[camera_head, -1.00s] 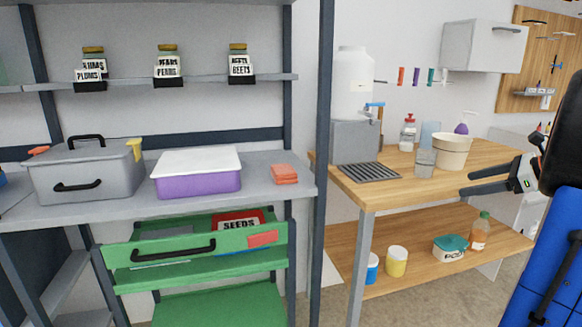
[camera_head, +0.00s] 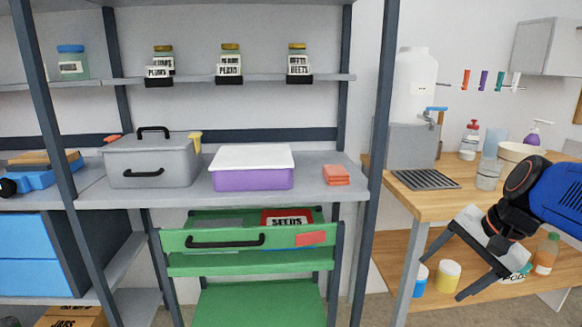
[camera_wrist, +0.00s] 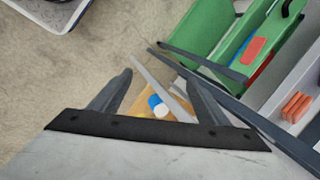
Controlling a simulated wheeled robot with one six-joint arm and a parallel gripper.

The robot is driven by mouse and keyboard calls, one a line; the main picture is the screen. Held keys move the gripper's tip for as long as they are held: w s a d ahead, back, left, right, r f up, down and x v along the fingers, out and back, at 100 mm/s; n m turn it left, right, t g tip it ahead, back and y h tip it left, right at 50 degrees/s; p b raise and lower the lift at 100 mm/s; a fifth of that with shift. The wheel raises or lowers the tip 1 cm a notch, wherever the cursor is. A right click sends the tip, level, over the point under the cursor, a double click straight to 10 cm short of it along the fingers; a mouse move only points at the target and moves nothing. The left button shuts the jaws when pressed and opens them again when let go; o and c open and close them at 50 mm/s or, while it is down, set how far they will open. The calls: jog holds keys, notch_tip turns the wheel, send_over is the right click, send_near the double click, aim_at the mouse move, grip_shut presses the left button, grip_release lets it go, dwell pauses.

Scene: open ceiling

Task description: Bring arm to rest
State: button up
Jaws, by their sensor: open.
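My gripper (camera_head: 450,259) is at the right of the head view, in front of the wooden bench and its lower shelf. Its two dark fingers are spread apart with nothing between them. My blue arm comes in from the right edge. In the wrist view my gripper (camera_wrist: 157,95) also shows open and empty, with the floor and the lower shelf's yellow and blue-and-white tubs beyond it.
The wooden bench (camera_head: 440,207) stands close behind my gripper. A grey shelf rack holds a grey toolbox (camera_head: 150,160), a purple box with a white lid (camera_head: 252,178) and jars. A green drawer (camera_head: 250,240) below holds a seeds packet.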

jog(key=s+a+f+n+t+h, duration=0.1)
jog(key=s+a+f+n, duration=0.3)
jog(key=s+n, duration=0.6)
jog(key=shift+a+f+n+h, duration=0.15)
jog(key=shift+f+n+h, duration=0.35)
jog(key=shift+f+h, duration=0.6)
